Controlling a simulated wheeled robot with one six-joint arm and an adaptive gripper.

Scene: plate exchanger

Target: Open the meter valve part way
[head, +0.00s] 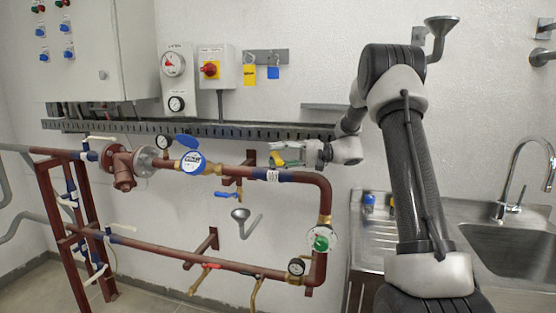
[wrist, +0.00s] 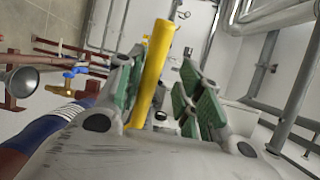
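The meter valve's yellow lever (wrist: 152,72) stands up between the two fingers in the wrist view. In the head view a small part of the yellow lever (head: 277,158) shows at the fingertips, above the upper red pipe; the valve body is mostly hidden. My gripper (head: 279,153) reaches in from the right. In the wrist view my gripper (wrist: 160,66) has its green-padded fingers apart on both sides of the lever. The left pad looks close to the lever, and a gap shows on the right. The water meter (head: 193,162) with its raised blue lid sits left of the gripper on the same pipe.
A blue-handled tap (head: 228,195) and a funnel (head: 241,215) are below the gripper. A pressure gauge (head: 163,142) stands left of the meter. A cable tray (head: 200,129) runs along the wall behind. The sink (head: 510,245) is at the right.

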